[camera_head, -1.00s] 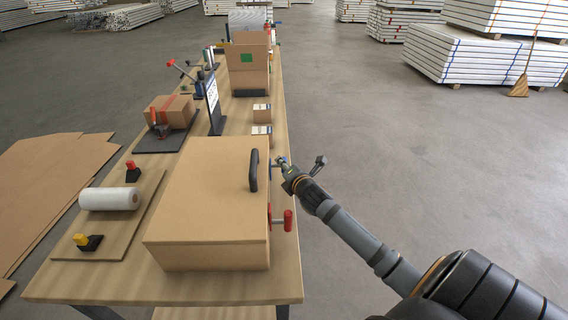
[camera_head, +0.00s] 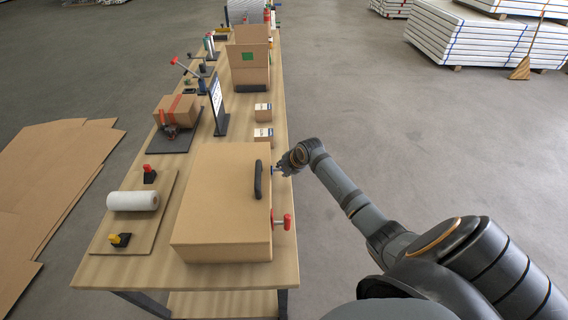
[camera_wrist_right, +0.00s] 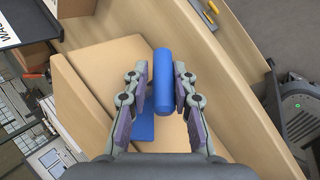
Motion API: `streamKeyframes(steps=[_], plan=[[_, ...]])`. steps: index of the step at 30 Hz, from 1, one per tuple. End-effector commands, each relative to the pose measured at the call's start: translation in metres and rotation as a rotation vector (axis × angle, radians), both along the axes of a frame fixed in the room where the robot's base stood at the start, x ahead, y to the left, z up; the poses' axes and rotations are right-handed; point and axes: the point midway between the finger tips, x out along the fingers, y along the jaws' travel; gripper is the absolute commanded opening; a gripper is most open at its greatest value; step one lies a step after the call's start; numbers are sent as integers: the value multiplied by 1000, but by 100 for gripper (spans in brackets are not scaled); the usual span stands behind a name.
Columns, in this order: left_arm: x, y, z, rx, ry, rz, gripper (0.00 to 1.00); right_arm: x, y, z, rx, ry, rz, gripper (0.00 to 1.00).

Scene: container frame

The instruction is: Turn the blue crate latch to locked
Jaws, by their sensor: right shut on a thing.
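The crate (camera_head: 222,190) is a tan box with a black handle (camera_head: 258,180) on its lid, near the front of the workbench. The blue latch (camera_head: 275,169) is on its right side, farther back than a red latch (camera_head: 283,222). My right gripper (camera_head: 280,168) reaches it from the right and hides part of it. In the right wrist view, the blue latch's bar (camera_wrist_right: 162,85) stands between the two fingers of my right gripper (camera_wrist_right: 160,78), which is shut on it. My left gripper is out of view.
A board with a white roll (camera_head: 133,201) and red and yellow clamps lies left of the crate. Small boxes (camera_head: 263,135), a dark sign (camera_head: 217,105) and an open carton (camera_head: 248,66) stand behind it.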

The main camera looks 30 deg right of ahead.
Motion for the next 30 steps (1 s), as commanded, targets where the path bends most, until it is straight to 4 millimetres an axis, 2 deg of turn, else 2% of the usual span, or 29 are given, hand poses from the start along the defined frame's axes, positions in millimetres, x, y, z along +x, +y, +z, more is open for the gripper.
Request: streamKeyframes(steps=[3, 8, 21, 30], plan=[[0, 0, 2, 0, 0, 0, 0, -2, 0, -5, 63, 110, -1, 0], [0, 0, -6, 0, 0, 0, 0, -1, 0, -7, 141, 237, 1, 0], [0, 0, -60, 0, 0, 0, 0, 0, -1, -12, 316, 526, 2, 0], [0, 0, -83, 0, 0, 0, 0, 0, -1, -8, 374, 624, 3, 0]])
